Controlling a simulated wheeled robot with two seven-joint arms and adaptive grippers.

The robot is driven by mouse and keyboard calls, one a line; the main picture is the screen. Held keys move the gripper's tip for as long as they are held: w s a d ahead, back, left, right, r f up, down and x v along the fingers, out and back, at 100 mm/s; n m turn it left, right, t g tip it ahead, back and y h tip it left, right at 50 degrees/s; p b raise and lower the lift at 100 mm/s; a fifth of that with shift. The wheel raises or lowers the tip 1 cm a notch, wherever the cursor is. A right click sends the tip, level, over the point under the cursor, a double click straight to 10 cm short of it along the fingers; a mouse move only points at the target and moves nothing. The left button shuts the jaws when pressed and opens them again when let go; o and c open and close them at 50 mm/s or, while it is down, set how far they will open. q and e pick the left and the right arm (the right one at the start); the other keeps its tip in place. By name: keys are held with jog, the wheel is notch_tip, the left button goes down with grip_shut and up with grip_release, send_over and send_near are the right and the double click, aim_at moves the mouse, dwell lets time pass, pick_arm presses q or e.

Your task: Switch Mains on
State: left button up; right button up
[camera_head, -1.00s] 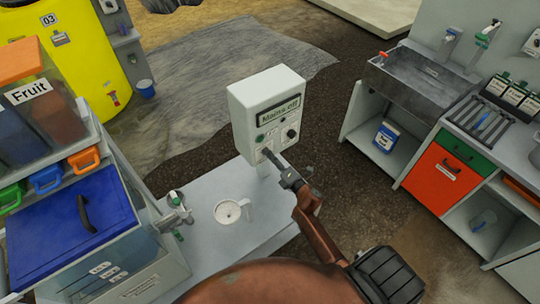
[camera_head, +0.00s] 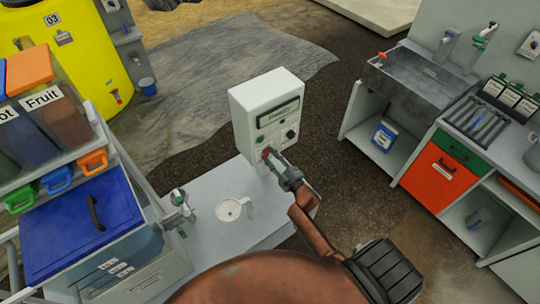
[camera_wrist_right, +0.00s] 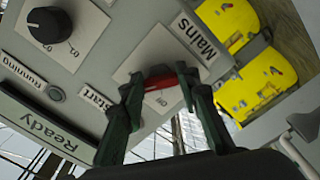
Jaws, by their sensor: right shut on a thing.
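The white control box (camera_head: 255,98) stands at the back of the grey bench in the head view. Its display (camera_head: 280,111) is too small to read there, but in the wrist view the display (camera_wrist_right: 42,133) reads "Ready". The red Mains switch handle (camera_wrist_right: 165,79) sits beside the "Mains" label (camera_wrist_right: 197,37). My right gripper (camera_wrist_right: 158,92) is shut on this handle, its fingers on either side and hiding part of it. In the head view my right gripper (camera_head: 272,158) is at the box's lower front. My left gripper is out of view.
A black knob (camera_wrist_right: 50,24) and the "Start" label (camera_wrist_right: 95,97) are close to my right gripper on the panel. A white measuring jug (camera_head: 230,209) stands on the bench. A blue-lidded box (camera_head: 75,215) is at left, a sink (camera_head: 420,82) at right.

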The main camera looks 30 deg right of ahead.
jog(key=shift+m+p, duration=0.45)
jog(key=shift+m, duration=0.75)
jog(key=shift+f+m, duration=0.1)
jog(key=shift+m, duration=0.2)
jog(key=o, duration=1.2)
jog(key=shift+c, duration=0.2)
jog(key=shift+s, duration=0.15)
jog(key=s, duration=1.1)
jog(key=shift+s+d, duration=0.4)
jog(key=shift+d, duration=0.05)
